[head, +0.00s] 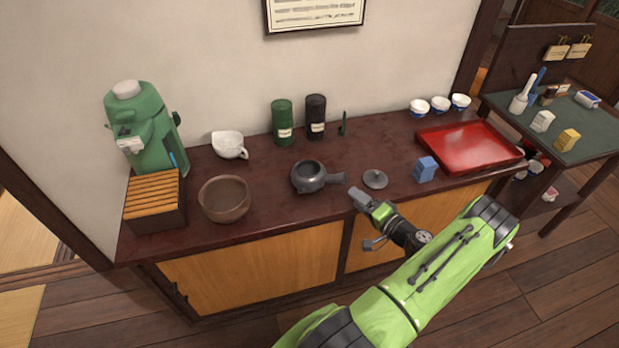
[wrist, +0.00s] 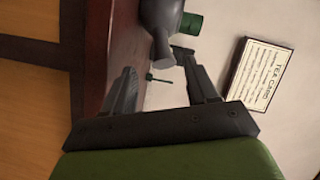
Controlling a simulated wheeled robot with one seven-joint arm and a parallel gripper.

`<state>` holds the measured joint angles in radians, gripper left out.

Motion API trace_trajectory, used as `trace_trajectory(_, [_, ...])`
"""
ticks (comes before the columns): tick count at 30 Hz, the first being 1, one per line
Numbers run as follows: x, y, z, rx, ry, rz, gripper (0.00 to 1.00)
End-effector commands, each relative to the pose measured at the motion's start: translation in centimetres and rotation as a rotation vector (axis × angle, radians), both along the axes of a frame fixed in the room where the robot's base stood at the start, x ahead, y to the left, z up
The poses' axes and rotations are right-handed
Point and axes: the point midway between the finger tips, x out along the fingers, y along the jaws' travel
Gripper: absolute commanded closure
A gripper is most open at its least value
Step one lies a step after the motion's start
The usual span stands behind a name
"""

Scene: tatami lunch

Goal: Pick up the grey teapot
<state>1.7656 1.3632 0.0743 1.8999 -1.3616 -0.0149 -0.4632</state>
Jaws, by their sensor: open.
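The grey teapot (head: 306,179) stands upright on the dark red counter, its top open and its side handle (head: 334,179) pointing right. A small grey lid (head: 375,180) lies on the counter to the right of the handle. My gripper (head: 363,220) is open and empty at the counter's front edge, to the right of and in front of the teapot. In the wrist view, part of the teapot (wrist: 161,14) shows at the top, with its handle reaching toward the fingertips (wrist: 154,62), close to the right finger. I cannot tell the exact gap.
A blue block (head: 425,170) and a red tray (head: 468,147) stand to the right. A brown bowl (head: 225,200) is left of the teapot. Behind are a white spouted cup (head: 229,146), a green canister (head: 283,123) and a black canister (head: 316,117). The wall is behind them.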

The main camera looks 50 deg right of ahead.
Motion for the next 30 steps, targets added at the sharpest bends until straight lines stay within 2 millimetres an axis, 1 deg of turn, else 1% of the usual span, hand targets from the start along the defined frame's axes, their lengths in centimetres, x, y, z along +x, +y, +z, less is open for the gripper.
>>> trace_trajectory(1, [1.4, -0.1, -0.3, -0.003, -0.002, 0.007, 0.42])
trace_trajectory(4, [3.7, -0.5, -0.7, -0.002, -0.001, 0.006, 0.42])
trace_trajectory(6, [4.8, -0.7, -0.8, -0.001, 0.001, 0.005, 0.42])
trace_trajectory(11, [6.7, -0.9, -1.0, -0.001, -0.001, 0.006, 0.42])
trace_trajectory(16, [9.9, -1.3, -1.4, -0.003, 0.002, 0.006, 0.42])
trace_trajectory(19, [10.7, -1.6, -1.4, -0.001, 0.001, 0.003, 0.42])
trace_trajectory(25, [10.8, -1.6, -1.3, 0.001, 0.002, 0.002, 0.42])
trace_trajectory(30, [10.8, -1.6, -1.3, 0.001, 0.002, 0.002, 0.68])
